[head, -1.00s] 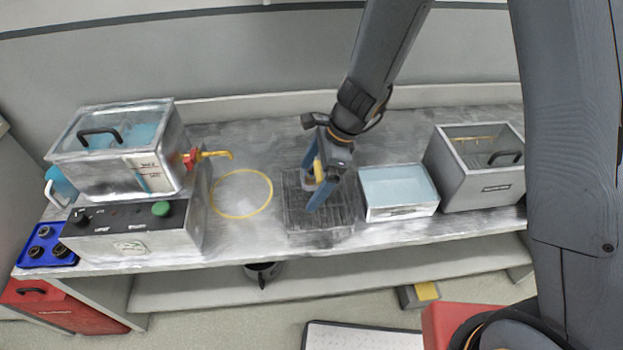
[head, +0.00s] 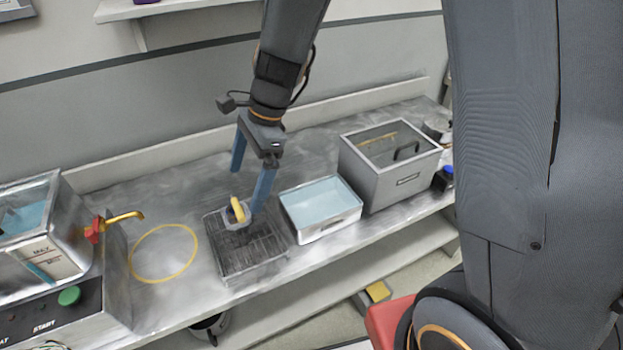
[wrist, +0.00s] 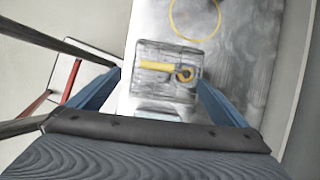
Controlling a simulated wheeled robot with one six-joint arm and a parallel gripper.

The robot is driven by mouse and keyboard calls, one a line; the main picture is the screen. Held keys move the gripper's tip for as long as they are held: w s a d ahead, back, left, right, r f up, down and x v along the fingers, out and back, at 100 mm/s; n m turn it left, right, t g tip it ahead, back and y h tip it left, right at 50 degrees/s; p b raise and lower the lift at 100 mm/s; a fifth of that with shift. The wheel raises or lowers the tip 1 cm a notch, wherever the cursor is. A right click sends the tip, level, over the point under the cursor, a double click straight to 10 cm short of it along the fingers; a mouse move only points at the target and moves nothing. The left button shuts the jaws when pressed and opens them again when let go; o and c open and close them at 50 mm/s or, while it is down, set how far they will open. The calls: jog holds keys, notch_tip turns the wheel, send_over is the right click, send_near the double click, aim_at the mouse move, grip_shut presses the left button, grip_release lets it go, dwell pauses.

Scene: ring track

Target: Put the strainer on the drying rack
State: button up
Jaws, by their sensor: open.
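The strainer (head: 235,219), with a yellow handle and a greyish body, rests on the dark drying rack (head: 250,262), toward its back part. In the wrist view its yellow handle (wrist: 158,66) lies across the rack (wrist: 150,50), with a hooked end at right. My gripper (head: 247,190) has blue fingers spread wide, with nothing between them. It is above the strainer and apart from it, one finger passing just to the right of the handle in the head view. The wrist view shows the fingers (wrist: 159,78) on both sides of the rack.
A basin of light-blue liquid (head: 322,200) stands just right of the rack, then a grey lidded box (head: 390,180). A yellow ring mark (head: 163,253) on the bench is bare. A steel bath with a tap (head: 40,235) stands at the left.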

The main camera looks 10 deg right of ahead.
jog(key=s+d+r+n+t+h, duration=0.1)
jog(key=s+d+n+h, duration=0.1)
jog(key=s+d+n, duration=0.2)
jog(key=s+d+r+n+t+h, duration=0.1)
jog(key=s+d+n, duration=0.3)
jog(key=d+n, duration=0.7)
jog(key=d+h, duration=0.1)
jog(key=d, duration=0.4)
jog(key=shift+d+t, duration=0.3)
jog(key=shift+d, duration=0.1)
notch_tip(320, 180, down, 3)
jog(key=shift+r+b, duration=0.1)
jog(key=shift+b, duration=1.1)
